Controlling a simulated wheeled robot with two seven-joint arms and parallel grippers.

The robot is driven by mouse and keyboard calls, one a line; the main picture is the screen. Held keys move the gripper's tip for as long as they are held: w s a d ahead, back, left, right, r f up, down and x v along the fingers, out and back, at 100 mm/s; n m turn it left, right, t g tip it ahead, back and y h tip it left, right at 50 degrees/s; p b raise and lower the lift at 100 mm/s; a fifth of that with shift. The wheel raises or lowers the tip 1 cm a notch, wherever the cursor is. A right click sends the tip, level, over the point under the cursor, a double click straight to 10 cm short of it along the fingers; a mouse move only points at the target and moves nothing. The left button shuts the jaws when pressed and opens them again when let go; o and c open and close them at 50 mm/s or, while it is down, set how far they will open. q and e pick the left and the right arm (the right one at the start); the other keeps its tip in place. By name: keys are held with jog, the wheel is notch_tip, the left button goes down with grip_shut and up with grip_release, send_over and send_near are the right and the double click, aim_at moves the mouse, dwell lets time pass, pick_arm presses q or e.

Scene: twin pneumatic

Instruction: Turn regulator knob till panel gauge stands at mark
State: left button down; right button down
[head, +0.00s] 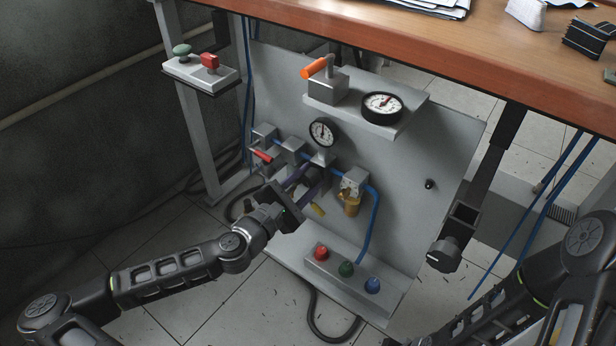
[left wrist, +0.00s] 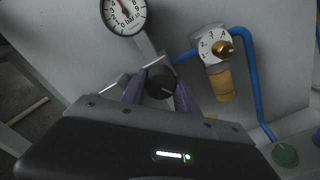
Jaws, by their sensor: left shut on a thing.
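The regulator knob (head: 309,175) is black and ribbed and sits low on the grey panel, below a round white gauge (head: 322,132). In the left wrist view the knob (left wrist: 160,83) has a pale line on its face. My left gripper (head: 305,178) is shut on it, with one purple finger on each side. The gauge (left wrist: 124,13) shows partly at the top of the wrist view, its needle pointing up and slightly left; I cannot make out a mark. A second, larger gauge (head: 382,105) lies on a shelf higher up. My right gripper is out of view.
A valve with a yellow bowl (head: 351,203) and blue hose stands right of the knob. Red, green and blue buttons (head: 346,269) sit on a ledge below. An orange-handled lever (head: 316,68) is on the shelf. The wooden tabletop (head: 440,48) overhangs the panel.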

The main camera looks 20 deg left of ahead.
pick_arm(q)
jog(key=m, duration=0.5)
jog(key=shift+r+m+p, duration=0.1)
jog(key=shift+m+p, duration=0.2)
jog(key=shift+p, duration=0.1)
jog(key=m+p, duration=0.1)
jog(key=m, duration=0.5)
jog(key=c, duration=0.9)
grip_release()
jog(key=shift+s+a, duration=0.1)
jog(key=p+v, duration=0.1)
jog(key=v, duration=0.6)
jog(key=shift+s, duration=0.25)
